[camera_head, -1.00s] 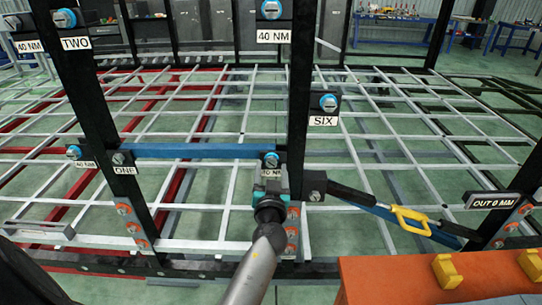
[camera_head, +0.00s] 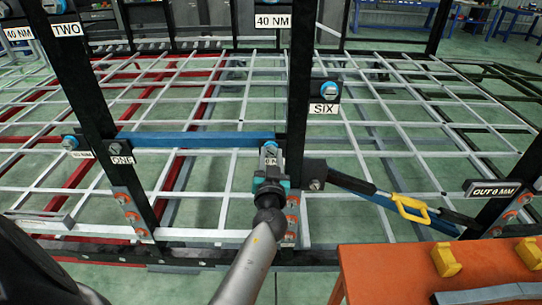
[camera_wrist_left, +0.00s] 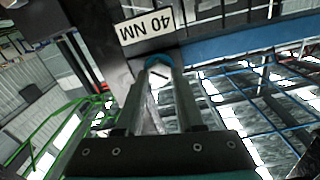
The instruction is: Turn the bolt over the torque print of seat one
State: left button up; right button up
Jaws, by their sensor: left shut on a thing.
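The ONE label (camera_head: 120,160) is on the left black post. Left of it, a blue-headed bolt (camera_head: 69,142) sits over a small print (camera_head: 82,155). A blue bar (camera_head: 200,139) runs right to another blue-headed bolt (camera_head: 270,147), over a partly hidden print (camera_head: 271,160). My left gripper (camera_head: 269,166) is at that right-hand bolt. In the left wrist view, the gripper (camera_wrist_left: 160,75) is shut with its fingertips on both sides of the blue bolt head (camera_wrist_left: 158,62). The 40 NM print (camera_wrist_left: 147,27) appears upside down there. My right gripper is not in view.
The centre black post (camera_head: 299,110) stands just right of my left gripper. A dark strut with a yellow clip (camera_head: 410,209) slopes down to the right. An orange table (camera_head: 400,275) with yellow blocks is at the lower right. The SIX label (camera_head: 323,109) is higher up.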

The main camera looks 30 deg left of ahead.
pick_arm(q)
grip_shut()
jog(key=shift+m, duration=0.4)
